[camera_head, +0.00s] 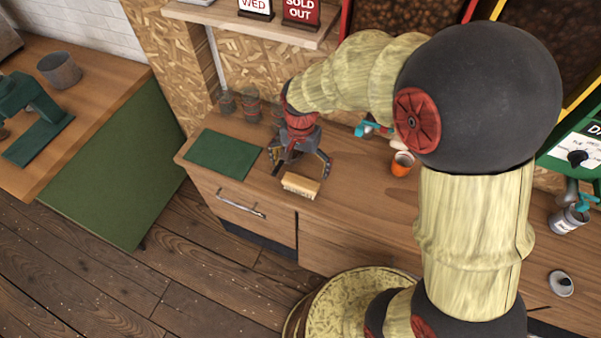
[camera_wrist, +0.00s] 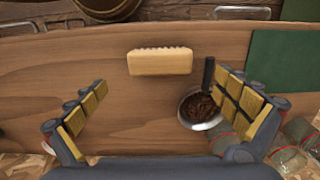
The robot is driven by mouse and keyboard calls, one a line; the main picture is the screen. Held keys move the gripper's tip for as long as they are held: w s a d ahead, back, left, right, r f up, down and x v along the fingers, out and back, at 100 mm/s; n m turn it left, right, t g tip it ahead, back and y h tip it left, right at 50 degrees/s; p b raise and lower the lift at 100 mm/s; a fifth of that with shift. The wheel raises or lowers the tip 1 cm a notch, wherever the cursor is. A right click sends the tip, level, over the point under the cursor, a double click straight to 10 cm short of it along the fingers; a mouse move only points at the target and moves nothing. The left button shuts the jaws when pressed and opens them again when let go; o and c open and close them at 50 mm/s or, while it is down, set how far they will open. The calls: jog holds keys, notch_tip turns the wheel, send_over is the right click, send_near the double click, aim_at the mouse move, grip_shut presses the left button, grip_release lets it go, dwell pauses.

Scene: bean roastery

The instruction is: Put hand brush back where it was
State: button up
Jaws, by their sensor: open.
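The hand brush (camera_head: 301,186), a small pale wooden block with a ridged bristle edge, lies on the wooden counter (camera_head: 345,205) near its front edge. In the wrist view the brush (camera_wrist: 160,62) is at the upper middle, just beyond the fingertips. My gripper (camera_head: 299,169) is open and empty above the counter, behind the brush. Its spread fingers also show in the wrist view (camera_wrist: 156,82), with the brush apart from both. A dark green mat (camera_head: 222,154) lies to the left of the brush; it also shows at the right of the wrist view (camera_wrist: 284,60).
Glass jars (camera_head: 250,104) stand behind my gripper. An orange cup (camera_head: 402,165) stands to the right. The counter between brush and cup is clear. A shelf (camera_head: 255,22) hangs above.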

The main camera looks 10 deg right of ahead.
jog(key=s+d+r+n+t, duration=0.2)
jog(key=s+d+r, duration=0.15)
jog(key=r, duration=0.45)
jog(key=s+d+r+n+t, duration=0.15)
jog(key=s+r, duration=0.25)
jog(key=r, duration=0.4)
jog(key=s+d+r+n+t, duration=0.2)
jog(key=s+r, duration=0.4)
jog(key=s, duration=0.4)
jog(key=d+n, duration=0.1)
jog(key=d, duration=0.1)
jog(key=shift+d, duration=0.3)
jog(key=shift+w, duration=0.1)
notch_tip(320, 180, down, 2)
jog(key=shift+f+b, duration=0.2)
jog(key=shift+b, duration=1)
